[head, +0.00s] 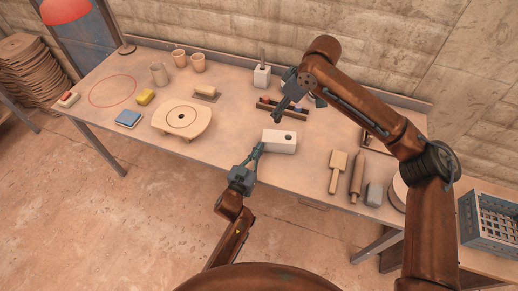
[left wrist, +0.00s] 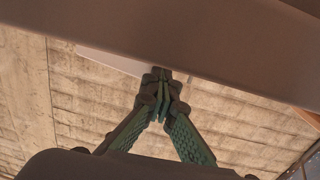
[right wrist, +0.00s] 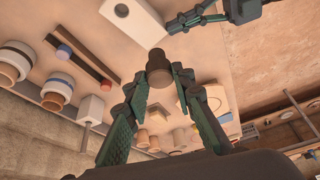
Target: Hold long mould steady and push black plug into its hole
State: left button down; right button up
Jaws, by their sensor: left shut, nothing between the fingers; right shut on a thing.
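The long mould (head: 279,141), a pale block with a dark round hole in its top, lies on the table. It also shows at the top of the right wrist view (right wrist: 140,17). My left gripper (head: 257,150) is shut and empty, its fingertips at the mould's left end; I cannot tell whether they touch it. The closed fingertips show in the left wrist view (left wrist: 163,84). My right gripper (head: 276,117) is shut on the black plug (right wrist: 159,67), a dark cylinder, above the table behind the mould. The plug is apart from the hole.
A dark rack (right wrist: 84,52) with red and blue pieces lies behind the mould. Table around the mould's front is clear.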

pick_arm(q)
jog(key=c, duration=2.6)
grip_release()
jog(key=o, duration=0.4)
jog(key=shift+c, duration=0.2)
jog(key=v, duration=1.2)
jog(key=shift+f, duration=0.1)
